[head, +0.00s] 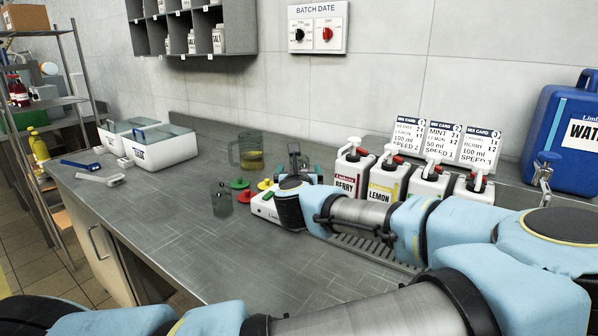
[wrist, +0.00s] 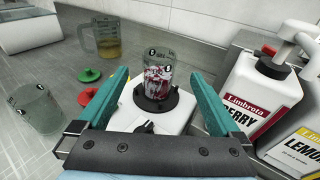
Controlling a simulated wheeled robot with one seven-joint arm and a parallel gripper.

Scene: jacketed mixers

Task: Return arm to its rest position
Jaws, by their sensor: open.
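My gripper (wrist: 160,92) is open, with its two teal fingers spread wide in the wrist view. Past the fingertips, a small clear jar (wrist: 158,78) with red and white contents stands upright in the dark seat of the white mixer base (wrist: 160,122). The jar lies between the fingers in the picture, with gaps on both sides. In the head view my arm reaches in from the right, low over the counter (head: 200,262). There the gripper is at the mixer base (head: 266,207), and my arm hides part of that base.
Pump bottles (head: 353,168) stand close right of the gripper, with mix cards (head: 441,139) behind. A measuring jug (head: 247,153), an empty clear cup (wrist: 37,108), and red, green and yellow lids (head: 240,184) lie left. White bins (head: 160,147) stand farther left. The front counter is clear.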

